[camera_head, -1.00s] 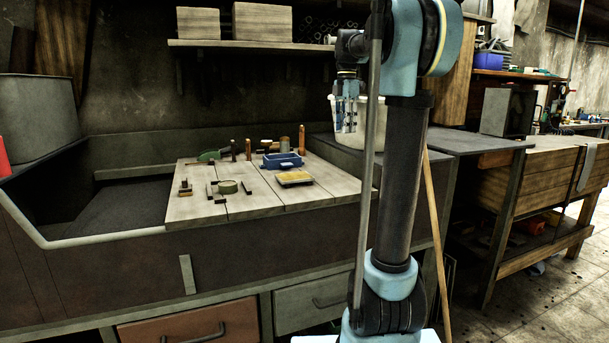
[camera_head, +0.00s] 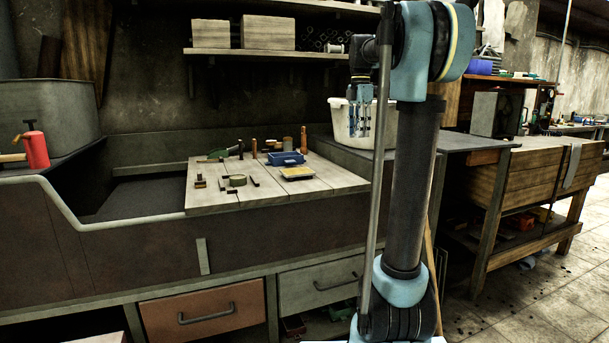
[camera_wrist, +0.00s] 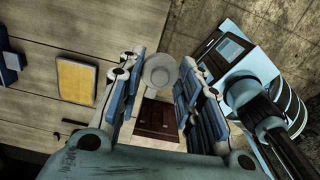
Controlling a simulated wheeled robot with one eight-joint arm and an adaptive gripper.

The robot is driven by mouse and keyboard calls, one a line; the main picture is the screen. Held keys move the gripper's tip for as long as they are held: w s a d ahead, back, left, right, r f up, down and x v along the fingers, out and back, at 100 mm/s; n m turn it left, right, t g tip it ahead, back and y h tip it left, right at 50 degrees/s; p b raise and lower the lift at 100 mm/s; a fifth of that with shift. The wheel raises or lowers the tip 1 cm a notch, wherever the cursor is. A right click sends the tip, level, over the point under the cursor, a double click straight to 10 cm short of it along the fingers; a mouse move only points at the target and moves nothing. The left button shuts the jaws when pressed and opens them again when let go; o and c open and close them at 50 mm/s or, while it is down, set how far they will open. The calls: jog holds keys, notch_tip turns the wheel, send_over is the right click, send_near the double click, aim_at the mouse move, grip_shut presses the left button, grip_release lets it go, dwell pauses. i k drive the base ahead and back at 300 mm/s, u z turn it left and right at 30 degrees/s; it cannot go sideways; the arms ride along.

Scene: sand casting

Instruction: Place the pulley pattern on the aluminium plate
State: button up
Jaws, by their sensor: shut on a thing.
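My gripper (camera_wrist: 162,85) has its blue-padded fingers on either side of a pale round piece (camera_wrist: 159,72), which looks like the pulley pattern, and is shut on it. In the head view my gripper (camera_head: 358,130) hangs fingers down in front of a white bucket (camera_head: 340,122); the held piece cannot be made out there. I cannot pick out the aluminium plate for certain in either view.
A red pump bottle (camera_head: 35,148) stands at the left. A grey worktop (camera_head: 455,139) extends right.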

aim_at(298, 170)
jog(key=z, duration=1.3)
jog(key=k, duration=0.85)
jog(key=u, duration=1.4)
jog(key=i, duration=1)
